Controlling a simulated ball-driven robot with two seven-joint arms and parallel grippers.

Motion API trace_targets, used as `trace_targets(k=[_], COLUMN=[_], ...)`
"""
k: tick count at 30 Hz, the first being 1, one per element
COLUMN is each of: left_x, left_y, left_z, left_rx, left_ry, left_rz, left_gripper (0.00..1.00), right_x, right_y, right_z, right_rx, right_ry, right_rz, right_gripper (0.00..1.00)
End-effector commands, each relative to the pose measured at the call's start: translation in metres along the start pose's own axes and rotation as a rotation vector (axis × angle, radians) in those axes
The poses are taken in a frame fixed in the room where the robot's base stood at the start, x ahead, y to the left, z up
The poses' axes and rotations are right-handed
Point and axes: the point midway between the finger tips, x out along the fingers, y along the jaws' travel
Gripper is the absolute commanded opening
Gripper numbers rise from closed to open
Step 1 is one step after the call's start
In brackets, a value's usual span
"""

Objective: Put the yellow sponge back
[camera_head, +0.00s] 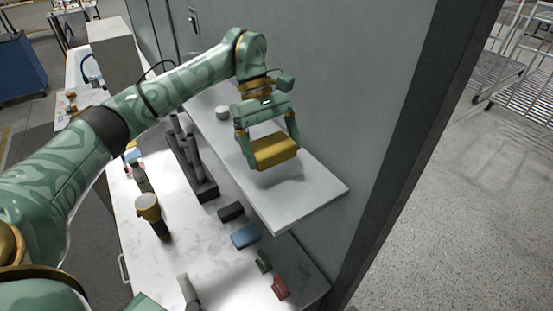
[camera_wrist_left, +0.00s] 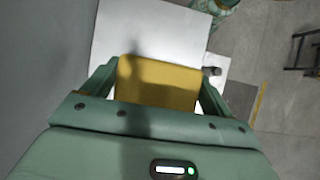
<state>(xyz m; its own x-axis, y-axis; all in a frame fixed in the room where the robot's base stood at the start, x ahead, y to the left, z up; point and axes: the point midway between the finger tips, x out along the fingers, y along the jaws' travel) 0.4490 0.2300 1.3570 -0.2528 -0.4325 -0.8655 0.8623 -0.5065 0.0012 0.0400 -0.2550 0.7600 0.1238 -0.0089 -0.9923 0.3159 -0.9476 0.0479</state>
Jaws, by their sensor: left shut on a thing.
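The yellow sponge (camera_head: 274,151) is a flat block held between the fingers of my left gripper (camera_head: 268,140). It also shows in the left wrist view (camera_wrist_left: 157,84), between the two fingers. My left gripper is shut on it and holds it over the light grey shelf (camera_head: 318,190), near its middle. A shadow falls on the shelf below and to the right of the sponge, and the sponge looks a little above the surface. My right gripper is not in view.
A small white round object (camera_head: 222,113) stands at the shelf's far end. Below, the white counter (camera_head: 215,262) holds a dark rack (camera_head: 203,186), a blue block (camera_head: 245,236), a red block (camera_head: 280,288) and a yellow-topped flashlight-like object (camera_head: 149,207). A grey wall (camera_head: 330,80) rises behind the shelf.

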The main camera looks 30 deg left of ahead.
Motion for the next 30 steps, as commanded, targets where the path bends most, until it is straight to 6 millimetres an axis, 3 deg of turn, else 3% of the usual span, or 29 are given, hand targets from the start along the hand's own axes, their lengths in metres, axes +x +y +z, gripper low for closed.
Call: trace_targets(k=[4, 11, 21, 22, 23, 30], left_x=[0.011, 0.038, 0.043, 0.043, 0.043, 0.042], left_y=[0.004, 0.004, 0.004, 0.004, 0.004, 0.004], left_z=[0.003, -0.010, -0.015, -0.015, -0.014, -0.014], left_rx=[0.001, 0.000, 0.001, 0.000, 0.000, 0.001], left_ry=[-0.003, -0.002, 0.001, 0.001, 0.001, 0.000], left_rz=[-0.002, -0.001, 0.000, -0.001, -0.001, 0.000], left_gripper=[0.64, 0.64, 0.64, 0.89, 0.97, 1.00], right_x=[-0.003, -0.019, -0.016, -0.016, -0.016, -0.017], right_y=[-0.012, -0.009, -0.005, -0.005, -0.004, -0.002], right_z=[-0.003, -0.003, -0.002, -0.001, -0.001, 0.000], right_rx=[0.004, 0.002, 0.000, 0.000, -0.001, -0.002], right_ry=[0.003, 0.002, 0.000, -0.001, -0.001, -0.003], right_rz=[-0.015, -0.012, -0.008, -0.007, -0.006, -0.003], right_gripper=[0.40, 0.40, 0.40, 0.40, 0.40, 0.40])
